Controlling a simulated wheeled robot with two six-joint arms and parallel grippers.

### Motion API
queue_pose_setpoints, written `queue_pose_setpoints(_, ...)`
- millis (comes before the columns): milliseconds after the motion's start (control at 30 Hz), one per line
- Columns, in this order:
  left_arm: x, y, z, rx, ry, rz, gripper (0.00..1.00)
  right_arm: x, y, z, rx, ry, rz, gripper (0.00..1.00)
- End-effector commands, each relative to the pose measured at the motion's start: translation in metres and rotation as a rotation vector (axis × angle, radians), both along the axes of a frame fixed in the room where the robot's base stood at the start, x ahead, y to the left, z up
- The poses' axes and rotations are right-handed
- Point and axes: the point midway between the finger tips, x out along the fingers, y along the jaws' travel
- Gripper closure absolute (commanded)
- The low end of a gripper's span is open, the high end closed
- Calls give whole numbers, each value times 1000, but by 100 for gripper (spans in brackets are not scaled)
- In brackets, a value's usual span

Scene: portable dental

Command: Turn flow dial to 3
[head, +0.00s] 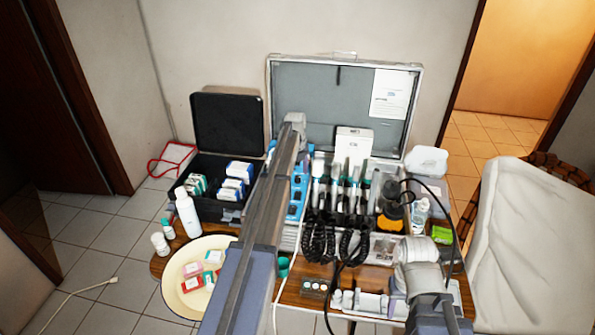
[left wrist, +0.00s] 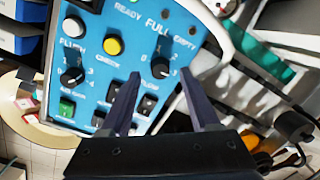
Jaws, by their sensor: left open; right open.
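The blue control panel (left wrist: 118,62) fills the middle of the left wrist view. It has two black dials, one on the left (left wrist: 72,75) and one on the right (left wrist: 161,68) with numbers around it. In the head view my left arm hides most of the panel (head: 295,205) and the gripper. My right arm shows at the lower right, but its gripper cannot be seen.
The open case (head: 340,85) holds handpieces with coiled black cords (head: 320,235). A black box (head: 225,125) and a cream tray (head: 172,285) stand left. Bottles (head: 188,215) stand near the tray. A pale chair (head: 530,240) is at right.

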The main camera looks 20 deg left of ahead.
Motion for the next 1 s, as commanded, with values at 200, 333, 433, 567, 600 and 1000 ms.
queue_pose_setpoints(200, -4, 0, 37, 0, 0, 0, 38, 0, 0, 37, 0, 0, 1, 50)
queue_pose_setpoints(333, -5, -1, 51, 0, 0, 0, 38, 0, 0, 51, 0, 0, 1, 50)
queue_pose_setpoints(433, -6, -1, 56, 0, 0, 0, 38, 0, 0, 56, 0, 0, 2, 50)
queue_pose_setpoints(567, -6, -1, 56, 0, 0, 0, 38, 0, 0, 56, 0, 0, 2, 50)
queue_pose_setpoints(600, -6, -1, 56, 0, 0, 0, 38, 0, 0, 56, 0, 0, 2, 50)
queue_pose_setpoints(1000, -6, -1, 55, 0, 0, 0, 38, 0, 0, 55, 0, 0, 2, 50)
